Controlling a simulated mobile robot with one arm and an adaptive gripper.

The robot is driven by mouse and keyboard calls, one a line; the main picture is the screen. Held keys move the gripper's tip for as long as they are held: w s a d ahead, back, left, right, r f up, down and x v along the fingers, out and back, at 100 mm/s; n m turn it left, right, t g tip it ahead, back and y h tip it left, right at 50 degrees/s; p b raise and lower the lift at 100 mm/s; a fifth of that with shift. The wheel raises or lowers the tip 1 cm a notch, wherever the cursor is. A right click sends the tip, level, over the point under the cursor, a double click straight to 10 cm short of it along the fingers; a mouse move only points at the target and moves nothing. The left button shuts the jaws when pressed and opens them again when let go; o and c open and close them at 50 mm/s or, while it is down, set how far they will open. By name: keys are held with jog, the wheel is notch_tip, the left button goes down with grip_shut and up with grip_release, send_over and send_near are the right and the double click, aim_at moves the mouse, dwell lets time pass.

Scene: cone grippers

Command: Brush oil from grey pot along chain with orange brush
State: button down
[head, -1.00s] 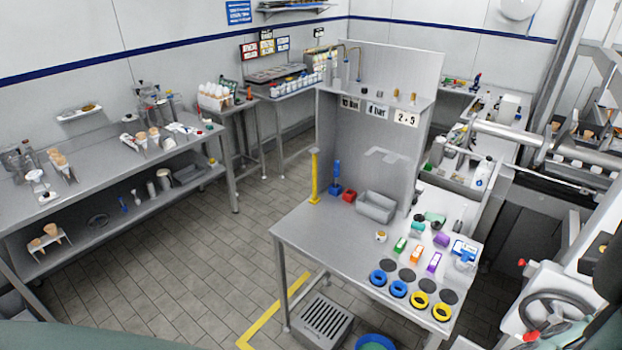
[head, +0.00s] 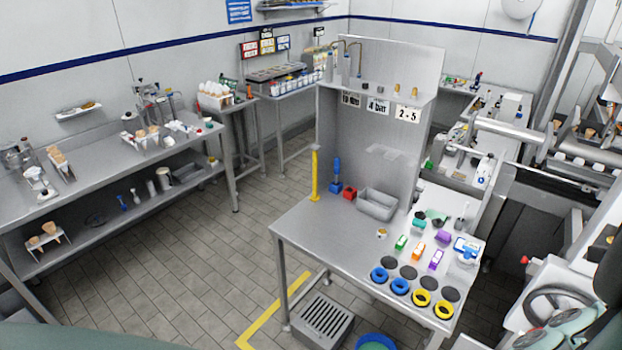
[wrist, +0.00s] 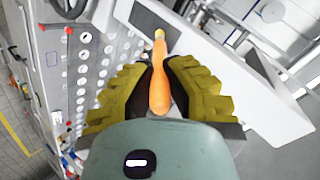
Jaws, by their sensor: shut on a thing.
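My gripper (wrist: 161,80) is shut on the orange brush (wrist: 159,94), its ridged yellow pads pressing the handle from both sides. The brush points away from the wrist, and its pale yellow tip (wrist: 160,34) lies over or near a dark slot (wrist: 152,18) in a white machine housing. I cannot tell whether the tip touches anything. I cannot make out the chain or the grey pot for sure in either view. In the head view the brush cannot be seen; greenish parts at the lower right edge look like my arm.
The white machine (wrist: 225,75) fills the right of the wrist view; a panel with many round marks (wrist: 85,70) stands to its left. In the head view, a steel table (head: 315,230) carries blue and yellow rings. A handwheel (head: 555,305) is at the right. Open floor (head: 200,270) lies left.

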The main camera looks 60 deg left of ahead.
jog(key=shift+f+b, duration=3.2)
jog(key=shift+f, duration=0.25)
jog(key=shift+r+p, duration=0.8)
jog(key=shift+r, duration=2.1)
jog(key=shift+r+p, duration=0.3)
jog(key=shift+r, duration=1.6)
notch_tip(320, 180, down, 10)
jog(key=b, duration=0.8)
jog(key=shift+r+b, duration=0.25)
jog(key=shift+b, duration=0.05)
jog(key=shift+w, duration=0.1)
jog(key=s, duration=0.3)
jog(key=shift+d+b, duration=0.4)
